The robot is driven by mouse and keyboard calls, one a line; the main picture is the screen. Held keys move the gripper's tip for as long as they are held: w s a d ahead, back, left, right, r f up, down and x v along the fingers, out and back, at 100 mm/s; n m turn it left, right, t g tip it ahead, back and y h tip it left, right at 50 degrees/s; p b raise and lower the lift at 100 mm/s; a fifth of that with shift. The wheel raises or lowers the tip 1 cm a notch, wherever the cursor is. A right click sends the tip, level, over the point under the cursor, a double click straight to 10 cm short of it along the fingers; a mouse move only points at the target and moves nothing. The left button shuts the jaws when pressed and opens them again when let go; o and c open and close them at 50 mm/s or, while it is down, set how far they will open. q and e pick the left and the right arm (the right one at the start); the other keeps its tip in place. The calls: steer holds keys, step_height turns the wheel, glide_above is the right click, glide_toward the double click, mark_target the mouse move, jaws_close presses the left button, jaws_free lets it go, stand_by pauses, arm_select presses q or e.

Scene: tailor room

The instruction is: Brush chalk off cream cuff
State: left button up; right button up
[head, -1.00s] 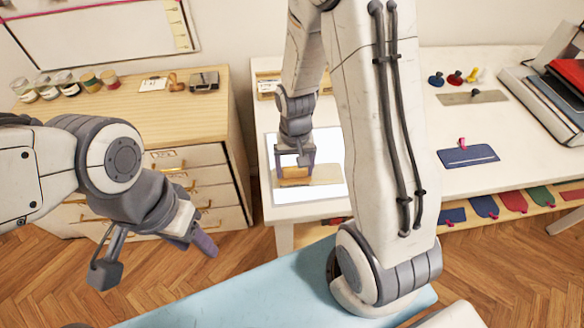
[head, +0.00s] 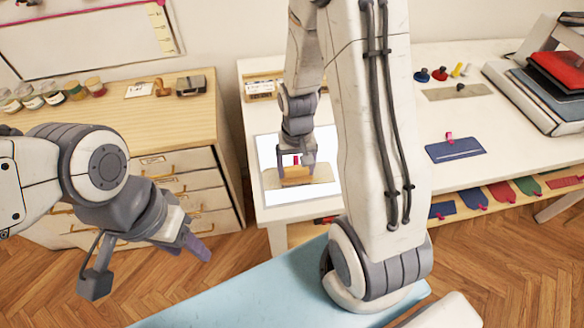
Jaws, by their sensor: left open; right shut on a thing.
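The cream cuff (head: 323,176) lies flat on a white sheet (head: 285,198) at the left end of the white table. My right gripper (head: 297,170) points down over the cuff's middle and is shut on a wooden brush (head: 296,176). The brush appears to touch the cuff or sit just above it; I cannot tell which. It hides the cuff's middle, and no chalk can be made out. A small red-pink piece (head: 297,159) shows between the gripper's fingers. My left gripper (head: 196,246) is open and empty, in front of the drawer cabinet, away from the cuff.
A blue cuff (head: 457,150) with a pink clip lies to the right on the white table (head: 390,120). Coloured pieces hang below its edge. A press-like stack (head: 545,95) stands far right. Jars and a stamp stand on the wooden cabinet (head: 130,120). A light-blue surface (head: 270,290) is in front.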

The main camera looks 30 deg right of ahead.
steer(key=shift+s+d, duration=0.1)
steer(key=shift+s+d, duration=0.3)
steer(key=shift+d, duration=0.4)
steer(key=shift+s+d, duration=0.15)
steer(key=shift+d, duration=0.6)
steer(key=shift+s+d+p, duration=0.35)
steer(key=shift+d, duration=0.35)
steer(key=shift+d, duration=0.15)
steer(key=shift+s+d, duration=0.15)
steer(key=shift+d, duration=0.45)
steer(key=shift+d, duration=0.1)
